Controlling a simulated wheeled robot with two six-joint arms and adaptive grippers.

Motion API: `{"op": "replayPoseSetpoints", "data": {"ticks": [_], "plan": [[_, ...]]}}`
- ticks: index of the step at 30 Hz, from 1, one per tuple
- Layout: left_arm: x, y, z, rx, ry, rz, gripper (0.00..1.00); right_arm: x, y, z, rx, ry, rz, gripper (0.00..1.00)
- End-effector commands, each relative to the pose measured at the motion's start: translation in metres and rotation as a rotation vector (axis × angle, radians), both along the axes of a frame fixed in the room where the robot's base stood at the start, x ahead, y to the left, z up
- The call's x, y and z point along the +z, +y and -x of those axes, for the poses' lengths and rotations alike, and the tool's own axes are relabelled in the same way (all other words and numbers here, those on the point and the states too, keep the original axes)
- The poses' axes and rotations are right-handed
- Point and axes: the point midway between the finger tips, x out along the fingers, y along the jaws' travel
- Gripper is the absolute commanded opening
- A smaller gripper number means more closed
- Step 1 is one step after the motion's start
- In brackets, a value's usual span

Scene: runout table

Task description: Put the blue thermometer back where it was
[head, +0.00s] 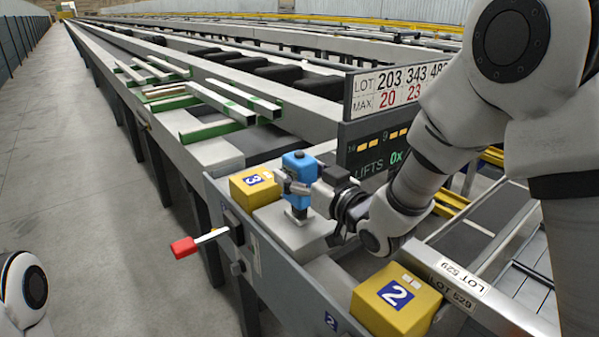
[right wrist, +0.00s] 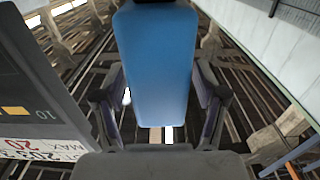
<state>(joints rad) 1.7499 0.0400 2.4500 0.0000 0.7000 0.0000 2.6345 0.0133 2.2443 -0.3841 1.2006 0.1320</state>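The blue thermometer (head: 298,166) stands upright above a pale grey block (head: 285,232) on the table's near end. Its lower tip is close to the block's top; I cannot tell if it touches. My right gripper (head: 293,186) reaches in from the right with its fingers around the blue body. In the right wrist view the thermometer (right wrist: 158,65) fills the space between the two fingers (right wrist: 160,112), which close against its sides. My left gripper is out of view.
A yellow block marked 3 (head: 254,187) is just left of the thermometer, and a yellow block marked 2 (head: 396,300) is nearer, to the right. A red-handled lever (head: 186,247) sticks out over the aisle. A lot sign (head: 383,93) and a display (head: 372,150) stand behind.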

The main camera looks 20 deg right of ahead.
Motion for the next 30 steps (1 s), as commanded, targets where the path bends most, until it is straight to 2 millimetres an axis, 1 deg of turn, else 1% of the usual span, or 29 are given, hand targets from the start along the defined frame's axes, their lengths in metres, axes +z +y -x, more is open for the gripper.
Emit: {"op": "replayPoseSetpoints", "data": {"ticks": [5,8,13,15,18,26,30], "plan": [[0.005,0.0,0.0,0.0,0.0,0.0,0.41,0.006,-0.001,0.002,-0.001,0.0,-0.001,0.72],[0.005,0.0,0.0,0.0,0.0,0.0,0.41,0.005,-0.007,0.017,-0.002,0.002,-0.003,0.72],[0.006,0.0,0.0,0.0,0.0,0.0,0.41,0.005,-0.02,0.052,-0.002,0.002,-0.006,0.72],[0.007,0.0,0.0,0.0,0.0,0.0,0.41,0.005,-0.024,0.062,-0.002,0.001,-0.005,0.72],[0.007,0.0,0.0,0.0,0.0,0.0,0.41,0.004,-0.026,0.07,0.0,0.001,-0.002,0.72],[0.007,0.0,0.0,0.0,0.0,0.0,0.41,0.004,-0.026,0.071,0.0,0.0,0.0,0.72],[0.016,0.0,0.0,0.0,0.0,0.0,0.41,0.013,-0.026,0.071,0.0,0.0,0.0,0.72]]}}
